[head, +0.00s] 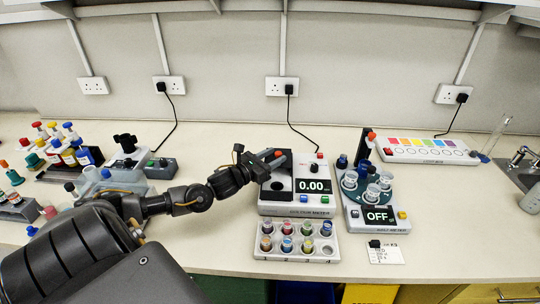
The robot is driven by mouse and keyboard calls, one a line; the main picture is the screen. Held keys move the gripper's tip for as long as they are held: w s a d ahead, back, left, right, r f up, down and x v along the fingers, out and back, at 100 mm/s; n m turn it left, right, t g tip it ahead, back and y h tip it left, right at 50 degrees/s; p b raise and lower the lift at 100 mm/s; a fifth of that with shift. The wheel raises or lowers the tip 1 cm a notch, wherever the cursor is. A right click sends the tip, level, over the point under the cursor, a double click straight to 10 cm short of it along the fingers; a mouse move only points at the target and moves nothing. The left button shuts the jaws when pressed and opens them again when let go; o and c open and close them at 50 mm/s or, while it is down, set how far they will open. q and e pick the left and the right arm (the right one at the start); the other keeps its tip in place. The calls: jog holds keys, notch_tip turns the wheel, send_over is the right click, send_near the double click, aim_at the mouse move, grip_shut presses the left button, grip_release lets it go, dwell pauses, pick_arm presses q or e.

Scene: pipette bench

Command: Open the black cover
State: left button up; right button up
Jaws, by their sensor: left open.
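The white meter (307,209) stands near the middle of the bench, with a display reading 0.00. The black cover (275,187) appears as the dark area on the meter's left half, with a pale round spot on it. My arm hides part of it, and I cannot tell whether it is raised or closed. My left gripper (271,160) is open at the rear left of the meter, over or beside the cover's back edge. Whether it touches the cover is unclear. My right gripper is not in view.
A rack of small vials (297,252) sits directly in front of the meter. A second device (378,226) reading OFF stands on its right, with a card (385,254) in front. A colour-strip box (428,156) lies behind right. Bottles (85,157) crowd the left.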

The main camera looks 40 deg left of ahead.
pick_arm(q)
jog(key=shift+c, duration=0.4)
grip_shut()
jog(key=shift+w+a+f+b, duration=0.15)
jog(key=shift+w+a+b, duration=0.25)
jog(key=shift+b, duration=0.4)
jog(key=shift+w, duration=0.15)
jog(key=shift+o, duration=0.4)
grip_release()
